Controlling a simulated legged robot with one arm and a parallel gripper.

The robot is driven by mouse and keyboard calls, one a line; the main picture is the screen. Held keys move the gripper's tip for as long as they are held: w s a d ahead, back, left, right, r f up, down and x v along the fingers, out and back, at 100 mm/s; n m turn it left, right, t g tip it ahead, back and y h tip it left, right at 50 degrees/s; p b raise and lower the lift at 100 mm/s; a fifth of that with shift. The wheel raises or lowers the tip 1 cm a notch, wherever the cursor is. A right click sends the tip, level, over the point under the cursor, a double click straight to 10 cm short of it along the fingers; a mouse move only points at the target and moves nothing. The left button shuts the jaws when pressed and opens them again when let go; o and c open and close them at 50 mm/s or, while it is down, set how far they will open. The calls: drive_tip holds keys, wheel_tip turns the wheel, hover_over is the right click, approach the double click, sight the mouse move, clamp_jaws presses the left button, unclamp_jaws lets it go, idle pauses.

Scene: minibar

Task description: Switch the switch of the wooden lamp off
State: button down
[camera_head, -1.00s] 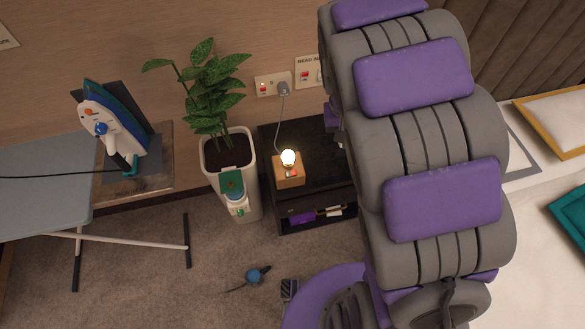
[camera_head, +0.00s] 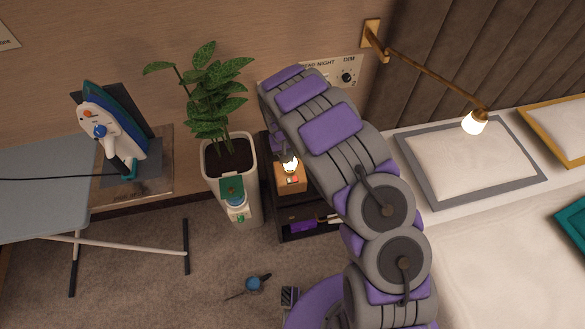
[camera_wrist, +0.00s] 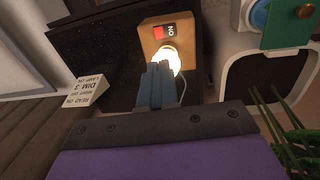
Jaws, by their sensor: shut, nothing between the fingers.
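The wooden lamp (camera_head: 283,184) is a small wooden block on the dark bedside table, with a glowing round bulb (camera_head: 290,167) on it. In the wrist view, its block (camera_wrist: 191,44) carries a red and black switch (camera_wrist: 164,33) beside the bulb (camera_wrist: 169,61), with ON lettering visible. My gripper (camera_wrist: 157,72) is shut and empty. Its fingertips overlap the lower left part of the bulb in the wrist view; I cannot tell if they touch. The switch lies beyond the bulb from the fingertips. In the head view, my arm's end hangs just above the lamp.
The dark bedside table (camera_head: 285,215) has an open shelf with items. A potted plant (camera_head: 228,160) stands close on its left. An ironing board (camera_head: 40,190) is farther left, a bed (camera_head: 490,255) to the right. A brass wall lamp (camera_head: 430,72) juts out above the bed.

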sight(295, 178)
drive_tip(key=f+b, duration=0.1)
drive_tip(key=f, duration=0.3)
drive_tip(key=d+f+b, duration=0.1)
drive_tip(key=f, duration=0.4)
drive_tip(key=f+b, duration=0.1)
drive_tip(key=f, duration=0.3)
drive_tip(key=shift+w+d+f+b, duration=0.2)
drive_tip(key=shift+w+d+b, duration=0.05)
drive_tip(key=shift+d+b, duration=0.15)
